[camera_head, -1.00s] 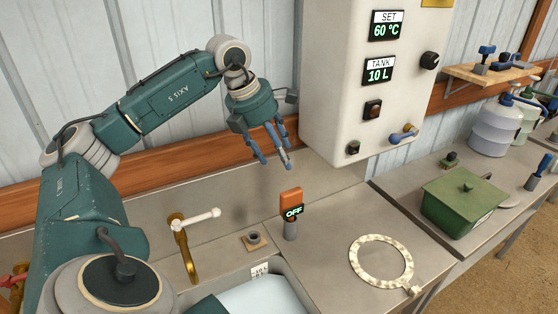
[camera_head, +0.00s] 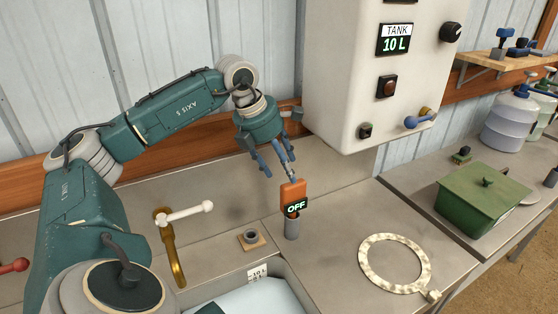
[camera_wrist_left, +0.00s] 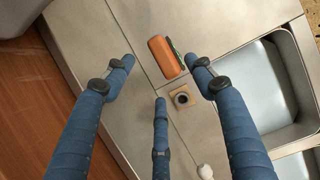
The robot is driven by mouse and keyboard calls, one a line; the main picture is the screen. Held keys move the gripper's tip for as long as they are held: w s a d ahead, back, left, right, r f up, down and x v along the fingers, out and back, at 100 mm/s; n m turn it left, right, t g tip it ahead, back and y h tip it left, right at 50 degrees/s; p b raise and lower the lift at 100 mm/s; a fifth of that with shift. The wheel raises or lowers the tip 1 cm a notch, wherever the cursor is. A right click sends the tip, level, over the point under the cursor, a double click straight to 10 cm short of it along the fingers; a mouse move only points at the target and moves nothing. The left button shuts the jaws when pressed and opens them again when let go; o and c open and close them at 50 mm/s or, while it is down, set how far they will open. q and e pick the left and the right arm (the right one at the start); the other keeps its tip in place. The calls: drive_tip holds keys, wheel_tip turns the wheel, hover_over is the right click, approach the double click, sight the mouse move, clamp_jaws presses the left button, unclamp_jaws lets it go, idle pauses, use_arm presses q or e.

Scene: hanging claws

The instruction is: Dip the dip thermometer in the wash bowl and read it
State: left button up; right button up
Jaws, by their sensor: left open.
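The dip thermometer (camera_head: 294,196) has an orange head with a display reading OFF. It stands upright in a grey holder (camera_head: 291,228) on the steel counter. My left gripper (camera_head: 280,168) is open and empty just above and behind the orange head. In the left wrist view the orange head (camera_wrist_left: 165,57) lies between the spread blue fingers (camera_wrist_left: 160,85), apart from them. The wash bowl (camera_head: 250,298) is a sink basin with pale water at the bottom of the head view, partly cut off. It also shows at the right of the left wrist view (camera_wrist_left: 262,85). My right gripper is not seen.
A white heater box (camera_head: 350,75) hangs on the wall, its display reading TANK 10 L. A brass tap (camera_head: 170,250) with a white handle stands left of the basin. A small socket (camera_head: 251,238), a pale ring (camera_head: 395,238) and a green lidded box (camera_head: 483,210) are on the counter.

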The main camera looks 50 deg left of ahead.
sight(292, 185)
use_arm(q)
drive_tip(key=p+x, duration=0.2)
drive_tip(key=x, duration=0.5)
drive_tip(key=shift+w, duration=0.1)
drive_tip(key=shift+w+d+f, duration=0.1)
drive_tip(key=shift+w+f, duration=0.05)
drive_tip(key=shift+f, duration=0.4)
clamp_jaws()
drive_tip(key=shift+r, duration=0.3)
drive_tip(key=shift+r+p, duration=0.55)
drive_tip(key=shift+p, duration=0.05)
drive_tip(key=shift+r, duration=0.2)
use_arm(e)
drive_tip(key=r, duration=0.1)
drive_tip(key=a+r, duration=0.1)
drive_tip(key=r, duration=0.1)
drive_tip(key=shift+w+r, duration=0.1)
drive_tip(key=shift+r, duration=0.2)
use_arm(q)
drive_tip(key=shift+r, duration=0.1)
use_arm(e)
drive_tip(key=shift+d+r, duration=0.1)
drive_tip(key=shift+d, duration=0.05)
